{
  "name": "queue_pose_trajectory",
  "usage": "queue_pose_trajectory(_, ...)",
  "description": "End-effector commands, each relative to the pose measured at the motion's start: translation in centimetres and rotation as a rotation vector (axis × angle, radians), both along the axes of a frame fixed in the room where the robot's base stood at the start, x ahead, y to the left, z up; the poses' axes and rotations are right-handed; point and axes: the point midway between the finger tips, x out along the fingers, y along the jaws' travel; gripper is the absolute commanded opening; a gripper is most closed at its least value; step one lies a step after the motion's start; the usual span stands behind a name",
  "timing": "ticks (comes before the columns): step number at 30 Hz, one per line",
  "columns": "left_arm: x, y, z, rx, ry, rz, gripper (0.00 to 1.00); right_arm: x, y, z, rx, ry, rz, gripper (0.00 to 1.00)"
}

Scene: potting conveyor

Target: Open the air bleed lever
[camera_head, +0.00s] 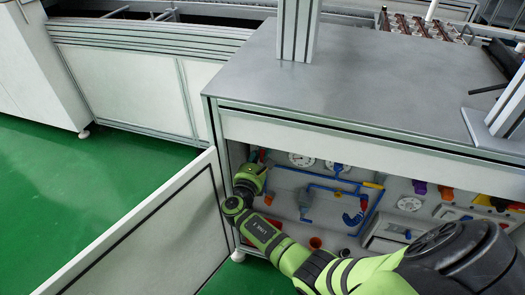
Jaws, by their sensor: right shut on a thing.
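My right arm comes in from the lower right and reaches to the left side of the open cabinet. My right gripper (258,166) is at the upper left of the panel inside, shut on a part that the gripper itself hides. Blue piping (320,176) runs across the panel beside it. I cannot tell which part is the air bleed lever. My left gripper is not in view.
The cabinet door (150,235) stands open at the left. A grey tabletop (360,85) overhangs the opening. Round gauges (300,160) and orange and yellow parts sit on the panel. Green floor (50,195) is clear at the left.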

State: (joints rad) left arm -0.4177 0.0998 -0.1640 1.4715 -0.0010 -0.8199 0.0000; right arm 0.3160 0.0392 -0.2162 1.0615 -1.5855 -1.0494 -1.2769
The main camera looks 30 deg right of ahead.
Motion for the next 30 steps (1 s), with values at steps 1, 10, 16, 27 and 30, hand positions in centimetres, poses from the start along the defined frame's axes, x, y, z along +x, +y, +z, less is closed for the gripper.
queue_pose_trajectory(1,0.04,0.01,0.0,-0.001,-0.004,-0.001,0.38,0.11,-0.04,0.19,-0.013,0.012,0.0,0.0)
queue_pose_trajectory(10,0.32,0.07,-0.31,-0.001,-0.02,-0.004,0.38,0.2,0.08,0.03,-0.047,0.052,0.0,0.0)
queue_pose_trajectory(16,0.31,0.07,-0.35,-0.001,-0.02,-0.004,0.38,0.2,0.08,0.0,-0.049,0.054,0.0,0.0)
queue_pose_trajectory(27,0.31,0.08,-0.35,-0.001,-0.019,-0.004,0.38,0.19,0.1,-0.01,-0.047,0.054,0.0,0.48)
queue_pose_trajectory(30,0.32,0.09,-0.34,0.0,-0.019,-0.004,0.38,0.19,0.11,-0.01,-0.047,0.053,0.0,0.48)
